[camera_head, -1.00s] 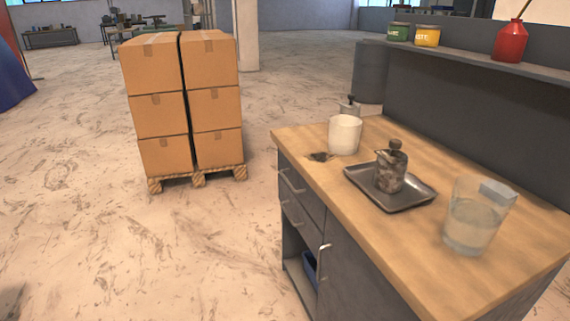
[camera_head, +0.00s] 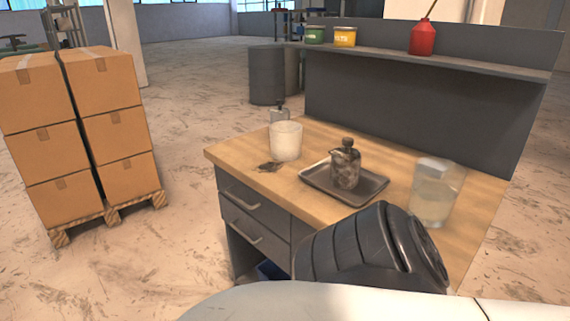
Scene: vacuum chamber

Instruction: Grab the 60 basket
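No basket marked 60 can be made out. A blue object (camera_head: 271,271), perhaps a bin, shows in part in the open space under the drawers of the workbench (camera_head: 235,168). The cabinet edge and my own dark arm part hide most of it. Neither of my grippers is in view. A black ribbed part of my arm and a white part of my body cover the bottom centre and right.
On the bench stand a white cup (camera_head: 286,141), a tray (camera_head: 372,191) with a dark bottle (camera_head: 346,165), and a glass container of liquid (camera_head: 434,196). Stacked cartons (camera_head: 105,85) on a pallet (camera_head: 112,213) stand left. Floor between them is clear.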

